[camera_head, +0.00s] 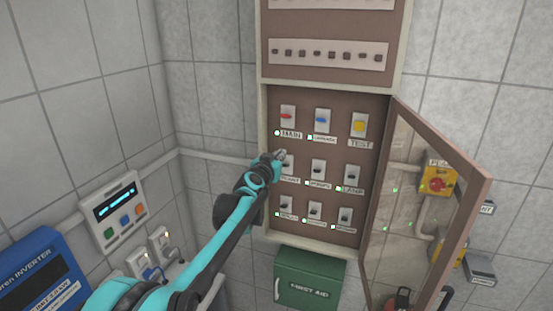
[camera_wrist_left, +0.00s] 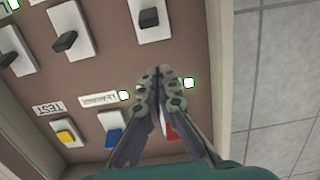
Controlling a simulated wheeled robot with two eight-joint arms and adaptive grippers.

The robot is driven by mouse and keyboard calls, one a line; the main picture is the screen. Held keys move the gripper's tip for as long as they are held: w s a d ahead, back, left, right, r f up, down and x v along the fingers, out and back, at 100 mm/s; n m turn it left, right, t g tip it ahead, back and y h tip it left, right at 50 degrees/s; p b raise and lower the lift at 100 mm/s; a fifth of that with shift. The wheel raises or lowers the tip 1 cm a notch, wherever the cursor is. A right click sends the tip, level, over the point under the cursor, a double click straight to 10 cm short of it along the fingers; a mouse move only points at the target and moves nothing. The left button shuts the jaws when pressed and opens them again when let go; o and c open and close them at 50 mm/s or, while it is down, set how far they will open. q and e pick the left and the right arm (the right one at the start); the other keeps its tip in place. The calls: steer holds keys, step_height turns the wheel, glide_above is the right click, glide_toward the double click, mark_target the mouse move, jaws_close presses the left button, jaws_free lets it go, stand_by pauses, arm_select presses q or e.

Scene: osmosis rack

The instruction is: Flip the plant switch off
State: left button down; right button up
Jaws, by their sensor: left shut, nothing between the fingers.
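My left gripper (camera_head: 281,155) is shut and empty in front of the open switch cabinet. In the head view its tip overlaps the top of the left switch in the middle row, whose small label (camera_head: 289,179) may read "PLANT". That black switch also shows in the left wrist view (camera_wrist_left: 148,17), just beyond the fingertips (camera_wrist_left: 163,75). Contact cannot be told. The red MAIN switch (camera_head: 287,117) is above it in the head view and partly hidden by the fingers in the wrist view. My right gripper is not in view.
The open glazed door (camera_head: 483,185) stands at the right. Through it shows a yellow box with a red knob (camera_head: 437,183), labelled "PLA...". Blue (camera_head: 322,121) and yellow TEST (camera_head: 359,126) switches and several black ones surround the gripper. A green first-aid box (camera_head: 309,280) is below.

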mark_target(287, 158)
arm_select(q)
steer(key=x, duration=0.4)
steer(key=shift+p, duration=0.3)
steer(key=f, duration=0.2)
steer(key=shift+s+a+f, duration=0.15)
steer(key=shift+s+f, duration=0.2)
steer(key=shift+f, duration=0.05)
steer(key=shift+s+a+f, duration=0.1)
steer(key=shift+s+f, duration=0.15)
steer(key=shift+f, duration=0.25)
steer(key=shift+s, duration=0.1)
